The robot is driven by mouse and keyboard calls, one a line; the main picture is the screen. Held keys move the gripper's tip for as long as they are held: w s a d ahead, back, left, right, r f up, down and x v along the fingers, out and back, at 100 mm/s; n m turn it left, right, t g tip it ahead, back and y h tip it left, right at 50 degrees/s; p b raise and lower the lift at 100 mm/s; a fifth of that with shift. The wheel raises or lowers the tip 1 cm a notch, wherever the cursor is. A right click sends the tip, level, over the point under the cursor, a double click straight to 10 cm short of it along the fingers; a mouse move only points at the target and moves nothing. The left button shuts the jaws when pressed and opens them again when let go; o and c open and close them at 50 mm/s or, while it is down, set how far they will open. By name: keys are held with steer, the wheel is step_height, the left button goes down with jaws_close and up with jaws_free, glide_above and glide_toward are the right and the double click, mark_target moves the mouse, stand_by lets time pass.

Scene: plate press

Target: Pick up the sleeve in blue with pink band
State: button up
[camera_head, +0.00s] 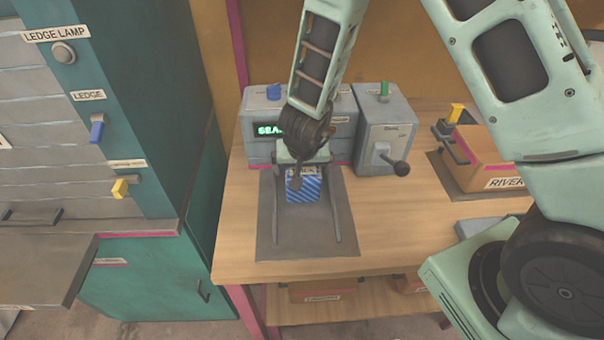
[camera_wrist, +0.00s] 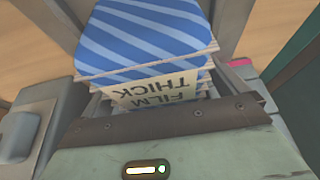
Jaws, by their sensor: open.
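A sleeve (camera_head: 304,190) with blue and pale diagonal stripes is on the grey mat in front of the press. It also shows in the wrist view (camera_wrist: 145,40), large, with a pale label reading "FILM THICK" and thin layered edges. I see no pink band on it in either view. My gripper (camera_head: 303,171) is open and points down right over the back end of the sleeve. It hides part of that end. I cannot tell whether the fingers are around the sleeve or only above it.
The grey press (camera_head: 258,150) with a lit green display stands behind; a lever box (camera_head: 385,135) is to its right. The grey mat (camera_head: 285,245) has thin rails along both sides. A tray labelled "RIVER" (camera_head: 505,183) is at right. The wooden table (camera_head: 390,235) is clear right of the mat.

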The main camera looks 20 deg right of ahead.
steer(key=shift+f, duration=0.2)
stand_by(0.5)
steer(key=shift+c, duration=0.4)
steer(key=c, duration=1.2)
steer(key=shift+c, duration=0.2)
steer(key=shift+r, duration=0.15)
